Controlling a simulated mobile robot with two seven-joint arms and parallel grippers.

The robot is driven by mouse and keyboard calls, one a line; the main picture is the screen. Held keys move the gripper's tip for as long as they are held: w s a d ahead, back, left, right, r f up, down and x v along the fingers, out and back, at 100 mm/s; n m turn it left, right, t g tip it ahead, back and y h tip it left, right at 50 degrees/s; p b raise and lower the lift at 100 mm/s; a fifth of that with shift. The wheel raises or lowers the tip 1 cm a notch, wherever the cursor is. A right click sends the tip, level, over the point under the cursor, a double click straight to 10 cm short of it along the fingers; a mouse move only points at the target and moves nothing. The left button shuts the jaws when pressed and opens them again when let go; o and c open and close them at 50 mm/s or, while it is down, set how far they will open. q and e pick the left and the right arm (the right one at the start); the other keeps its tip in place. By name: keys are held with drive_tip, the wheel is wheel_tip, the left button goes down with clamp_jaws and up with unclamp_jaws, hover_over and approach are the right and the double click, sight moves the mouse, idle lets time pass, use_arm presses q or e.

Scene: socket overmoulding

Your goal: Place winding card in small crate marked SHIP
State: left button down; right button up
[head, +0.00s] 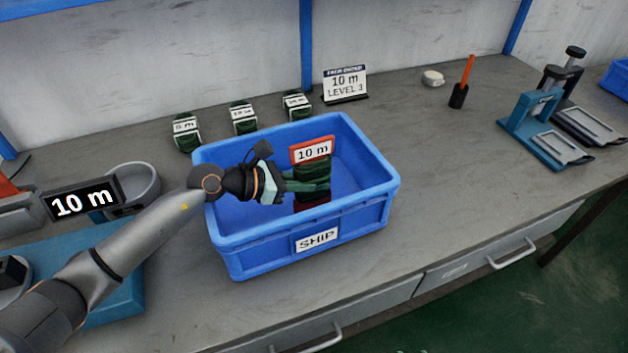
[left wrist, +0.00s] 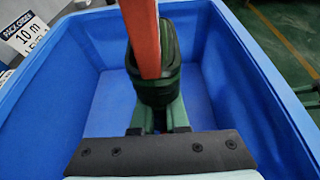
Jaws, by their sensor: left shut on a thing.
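The winding card (head: 312,151) is red-orange with a white "10 m" label, and dark green cable is wound around its middle. It stands upright inside the blue crate (head: 352,222) marked SHIP. My left gripper (head: 322,186) reaches over the crate's left wall and is shut on the card's wound part. In the left wrist view the card (left wrist: 143,38) rises between the green fingers (left wrist: 158,118), with the crate walls around it. I cannot tell whether the card's lower end touches the crate floor.
A "10 m" display (head: 82,199) is at left. Blue and black presses (head: 545,130) stand at right.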

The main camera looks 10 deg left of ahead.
use_arm(q)
drive_tip(key=shift+f, duration=0.15)
drive_tip(key=c, duration=0.9)
unclamp_jaws()
drive_tip(key=shift+r, duration=0.25)
drive_tip(key=shift+s+a, duration=0.15)
drive_tip(key=shift+a, duration=0.15)
drive_tip(key=shift+b+v, duration=0.5)
drive_tip(key=shift+v, duration=5.15)
